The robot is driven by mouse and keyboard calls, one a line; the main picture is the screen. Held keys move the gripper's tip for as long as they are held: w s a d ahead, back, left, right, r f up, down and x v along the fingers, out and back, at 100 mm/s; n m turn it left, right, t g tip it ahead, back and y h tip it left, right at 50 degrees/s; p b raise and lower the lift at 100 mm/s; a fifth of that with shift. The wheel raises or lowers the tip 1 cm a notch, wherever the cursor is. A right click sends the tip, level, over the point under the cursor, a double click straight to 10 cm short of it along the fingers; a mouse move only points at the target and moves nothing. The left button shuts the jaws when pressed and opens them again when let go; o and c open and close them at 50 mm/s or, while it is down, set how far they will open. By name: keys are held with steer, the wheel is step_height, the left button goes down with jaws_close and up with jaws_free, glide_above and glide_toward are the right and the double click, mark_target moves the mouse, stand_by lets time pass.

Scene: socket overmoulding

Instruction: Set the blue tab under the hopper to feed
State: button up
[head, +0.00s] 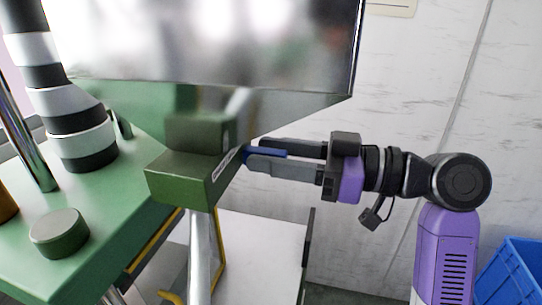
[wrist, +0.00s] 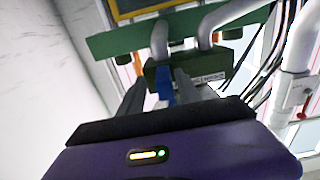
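The blue tab (head: 266,153) sticks out to the right from the dark green block (head: 180,180) under the hopper (head: 215,45). The tab also shows in the wrist view (wrist: 164,82), reaching from the block towards me. My gripper (head: 256,151) points at the block, with one finger on each side of the tab. In the wrist view my gripper (wrist: 160,78) is open, with a visible gap between the tab and the left finger. Whether the right finger touches the tab I cannot tell. The tab's inner end is hidden in the block.
A green machine table (head: 110,215) with a round green knob (head: 59,232) stands at the left. A pipe (head: 201,250) runs down below the block. A blue crate (head: 512,275) stands at the lower right.

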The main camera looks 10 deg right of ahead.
steer(key=shift+s, duration=0.1)
steer(key=b+v, duration=0.2)
steer(key=v, duration=0.5)
steer(key=shift+d, duration=0.35)
steer(key=shift+s, duration=0.1)
